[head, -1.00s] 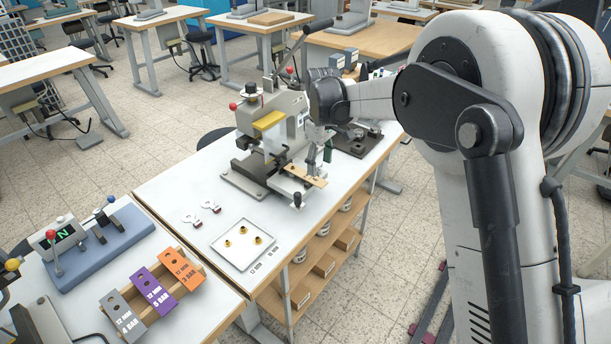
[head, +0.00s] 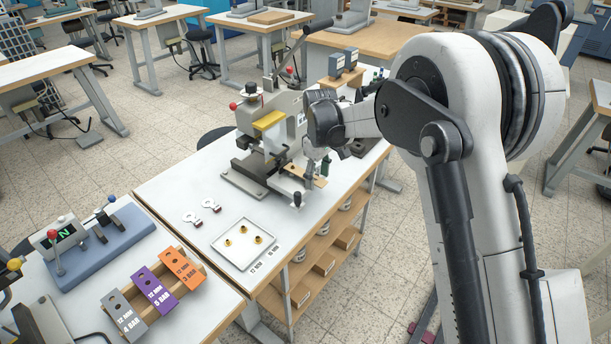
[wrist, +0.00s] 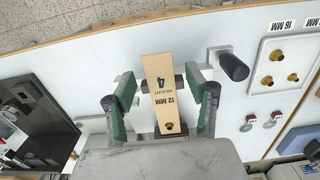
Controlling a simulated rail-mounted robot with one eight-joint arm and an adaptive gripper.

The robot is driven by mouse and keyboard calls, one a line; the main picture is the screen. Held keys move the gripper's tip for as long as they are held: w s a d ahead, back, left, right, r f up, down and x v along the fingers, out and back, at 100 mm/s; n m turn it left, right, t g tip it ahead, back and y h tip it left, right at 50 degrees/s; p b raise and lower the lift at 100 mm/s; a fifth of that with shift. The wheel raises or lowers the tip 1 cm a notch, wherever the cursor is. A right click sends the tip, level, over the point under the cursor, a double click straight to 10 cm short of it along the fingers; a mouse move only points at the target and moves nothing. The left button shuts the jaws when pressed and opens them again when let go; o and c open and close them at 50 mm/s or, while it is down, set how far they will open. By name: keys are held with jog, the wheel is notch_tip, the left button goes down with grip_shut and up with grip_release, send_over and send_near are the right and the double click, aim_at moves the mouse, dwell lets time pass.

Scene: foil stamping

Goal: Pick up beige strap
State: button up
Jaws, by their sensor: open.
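My gripper (wrist: 160,88) is open, with one green-padded finger on each side of the strap and a gap to both. In the head view my gripper (head: 310,174) is at the front of the press.
The press (head: 268,135) stands close behind my gripper. A black knob (wrist: 233,66) sticks out near the right finger in the wrist view. A white tray with brass pieces (head: 228,256) and two small tags (head: 212,204) lie on the white table.

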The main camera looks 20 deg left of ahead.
jog(key=shift+f+b, duration=0.25)
jog(key=shift+b, duration=0.05)
dwell(0.5)
jog(key=c, duration=1)
